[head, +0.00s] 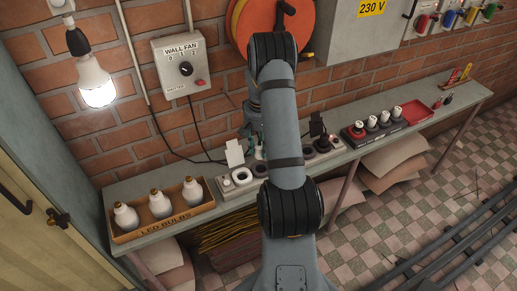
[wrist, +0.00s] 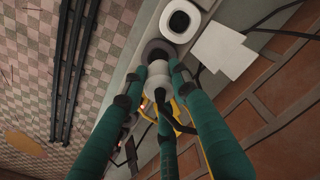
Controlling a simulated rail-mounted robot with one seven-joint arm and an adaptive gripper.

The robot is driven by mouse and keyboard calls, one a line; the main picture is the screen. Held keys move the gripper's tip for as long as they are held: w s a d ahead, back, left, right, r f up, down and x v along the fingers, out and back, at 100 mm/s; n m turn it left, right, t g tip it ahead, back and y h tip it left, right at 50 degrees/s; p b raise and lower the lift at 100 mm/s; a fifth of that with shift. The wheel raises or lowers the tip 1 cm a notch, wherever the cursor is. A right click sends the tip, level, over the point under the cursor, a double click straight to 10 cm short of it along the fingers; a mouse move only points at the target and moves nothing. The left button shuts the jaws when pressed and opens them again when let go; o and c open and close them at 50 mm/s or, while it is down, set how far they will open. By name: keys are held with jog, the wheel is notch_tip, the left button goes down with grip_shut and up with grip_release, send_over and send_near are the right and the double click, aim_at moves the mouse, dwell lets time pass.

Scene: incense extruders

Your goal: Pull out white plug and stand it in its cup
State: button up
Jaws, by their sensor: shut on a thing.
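In the wrist view, my gripper (wrist: 163,76) has green fingers closed around a white plug (wrist: 157,81). The plug is partly covered by the fingers. Just past the fingertips is a dark grey round collar (wrist: 155,49). I cannot tell whether the plug is still seated in it or apart from it. A white ring-shaped cup with a dark opening (wrist: 180,20) stands beyond the collar. In the head view my arm hides most of my gripper and the plug. White and dark round cups (head: 242,175) show on the bench to the left of my arm.
A white card (head: 234,153) stands behind the cups. An open box of LED bulbs (head: 160,220) is on the left of the bench. To the right are a black rack with several white-topped pieces (head: 357,132) and a red tray (head: 416,112). The brick wall is close behind.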

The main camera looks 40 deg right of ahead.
jog(key=shift+w, duration=0.15)
jog(key=shift+s+d+f+n+b, duration=0.2)
jog(key=shift+d+f+n+b, duration=0.1)
jog(key=shift+d+f, duration=0.3)
jog(key=f+b, duration=0.2)
jog(key=shift+w+a+f, duration=0.1)
jog(key=shift+a+f, duration=0.1)
jog(key=shift+f, duration=0.1)
jog(key=shift+d+f+b, duration=0.1)
jog(key=shift+f+b, duration=0.4)
jog(key=shift+f, duration=0.4)
jog(key=shift+f+b, duration=1.5)
jog(key=shift+b, duration=0.3)
jog(key=o, duration=1.2)
jog(key=shift+r, duration=0.1)
